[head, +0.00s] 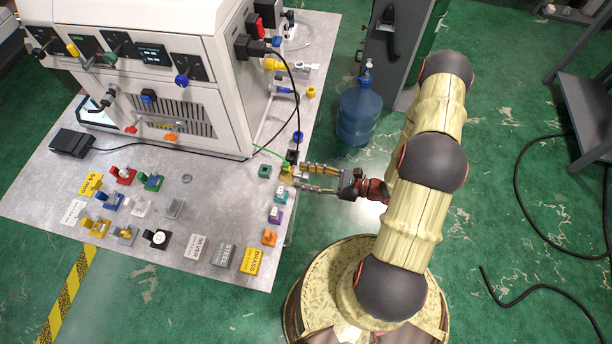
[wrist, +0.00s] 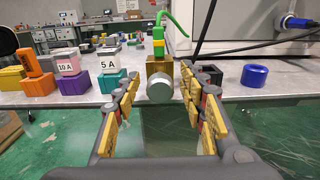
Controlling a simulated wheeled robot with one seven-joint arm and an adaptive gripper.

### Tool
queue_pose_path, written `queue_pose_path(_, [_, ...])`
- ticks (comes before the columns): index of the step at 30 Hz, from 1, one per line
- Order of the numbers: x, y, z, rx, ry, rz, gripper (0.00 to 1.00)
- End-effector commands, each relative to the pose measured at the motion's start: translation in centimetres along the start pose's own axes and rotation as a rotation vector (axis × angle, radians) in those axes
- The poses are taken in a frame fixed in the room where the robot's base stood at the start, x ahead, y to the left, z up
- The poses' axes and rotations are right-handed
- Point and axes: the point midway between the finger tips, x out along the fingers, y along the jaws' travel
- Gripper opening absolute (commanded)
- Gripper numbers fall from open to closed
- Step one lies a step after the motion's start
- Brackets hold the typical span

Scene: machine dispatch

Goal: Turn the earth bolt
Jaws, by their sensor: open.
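The earth bolt (wrist: 160,90) shows in the wrist view as a round silver head facing me, on the front of a brass block (wrist: 159,67). A green and yellow lug with a green wire (wrist: 178,22) stands on top of the block. In the head view the bolt is small, at the right edge of the metal table. My gripper (head: 304,177) reaches it from the right. In the wrist view my gripper (wrist: 165,88) is open, one finger left and one right of the bolt head, with gaps on both sides. Whether the fingertips overlap the head in depth is unclear.
A white machine (head: 180,70) stands on the metal table (head: 215,205). Orange, purple and teal fuse blocks (wrist: 110,82) lie left of the bolt, a blue ring (wrist: 254,76) right. A black cable (head: 297,100) hangs nearby. A blue water bottle (head: 358,112) stands on the floor.

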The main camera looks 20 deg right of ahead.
Motion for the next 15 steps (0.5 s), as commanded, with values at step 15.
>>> queue_pose_path(15, [-0.02,0.00,0.01,0.000,0.000,0.000,0.16])
